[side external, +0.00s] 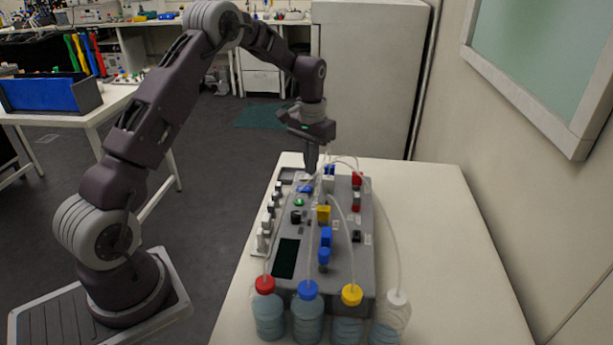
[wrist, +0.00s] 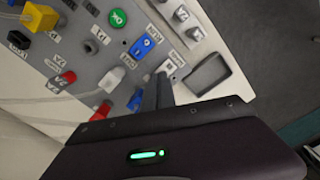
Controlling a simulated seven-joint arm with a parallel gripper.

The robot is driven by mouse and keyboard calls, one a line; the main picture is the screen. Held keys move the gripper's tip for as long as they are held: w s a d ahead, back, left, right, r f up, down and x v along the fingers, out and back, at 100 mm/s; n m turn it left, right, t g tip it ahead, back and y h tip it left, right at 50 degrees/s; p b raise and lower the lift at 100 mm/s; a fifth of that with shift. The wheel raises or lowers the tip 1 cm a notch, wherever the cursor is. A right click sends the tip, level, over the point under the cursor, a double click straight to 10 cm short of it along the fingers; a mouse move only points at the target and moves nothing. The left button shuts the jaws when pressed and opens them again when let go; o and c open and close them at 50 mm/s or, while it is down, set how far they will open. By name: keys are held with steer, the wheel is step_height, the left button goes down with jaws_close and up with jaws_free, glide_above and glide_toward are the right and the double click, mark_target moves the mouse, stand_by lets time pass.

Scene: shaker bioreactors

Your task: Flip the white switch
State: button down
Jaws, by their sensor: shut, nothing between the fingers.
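My gripper (side external: 311,170) points down over the far end of the grey bioreactor panel (side external: 362,275). Its fingers are closed together and empty, and they also show in the wrist view (wrist: 162,88). A small white switch (wrist: 171,67) sits on the panel beside a printed label, just past the fingertips in the wrist view. The fingertips appear very close to it; I cannot tell if they touch. In the side view the gripper area hides the white switch.
A blue switch (wrist: 143,45) and a green OK button (wrist: 118,18) lie near the white switch. A white connector (wrist: 110,80) and red connector (wrist: 103,110) stand close to the fingers. Several capped bottles, one red-capped (side external: 267,310), stand at the panel's near end, with tubes running over it.

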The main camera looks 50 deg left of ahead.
steer(key=shift+f, duration=0.55)
steer(key=shift+r, duration=3.55)
